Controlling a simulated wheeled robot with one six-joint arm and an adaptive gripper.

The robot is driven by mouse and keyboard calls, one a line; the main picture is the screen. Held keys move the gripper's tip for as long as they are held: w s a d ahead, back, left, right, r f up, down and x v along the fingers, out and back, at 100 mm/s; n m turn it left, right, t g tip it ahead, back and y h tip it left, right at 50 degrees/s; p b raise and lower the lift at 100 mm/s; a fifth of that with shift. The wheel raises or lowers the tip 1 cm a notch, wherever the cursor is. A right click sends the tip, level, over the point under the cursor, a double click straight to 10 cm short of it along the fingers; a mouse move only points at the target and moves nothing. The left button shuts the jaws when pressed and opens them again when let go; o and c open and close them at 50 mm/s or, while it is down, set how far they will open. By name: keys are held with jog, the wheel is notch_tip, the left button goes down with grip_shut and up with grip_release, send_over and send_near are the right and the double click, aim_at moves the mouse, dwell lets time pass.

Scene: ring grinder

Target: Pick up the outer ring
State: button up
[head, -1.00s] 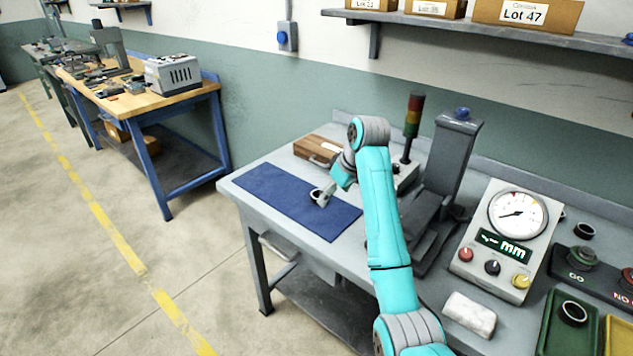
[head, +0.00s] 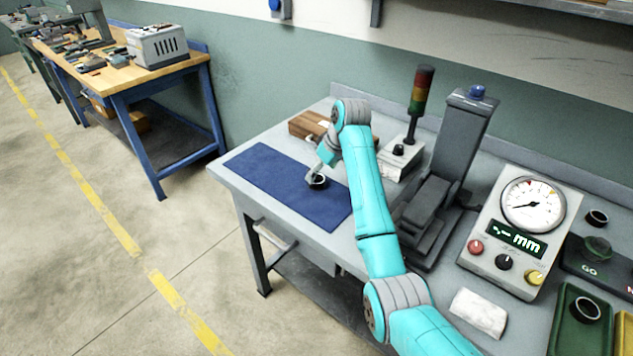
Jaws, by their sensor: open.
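A small dark ring (head: 317,182), which looks like the outer ring, lies on the blue mat (head: 270,180) near its right part. My gripper (head: 315,173) is open, pointing down right at the ring. The fingers partly cover the ring, and I cannot tell whether they touch it. Another dark ring (head: 597,217) stands beside the gauge, and one more (head: 586,309) lies in the green tray (head: 562,328).
A wooden box (head: 306,124) sits behind the mat. A signal tower (head: 418,103), a dark grey press-like stand (head: 450,150) and a gauge box (head: 518,230) stand to the right. A white cloth (head: 479,312) lies near the front. The mat's left part is clear.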

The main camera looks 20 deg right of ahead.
jog(key=shift+x, duration=1.9)
jog(key=shift+a, duration=0.15)
jog(key=c, duration=1.3)
jog(key=shift+c, duration=0.2)
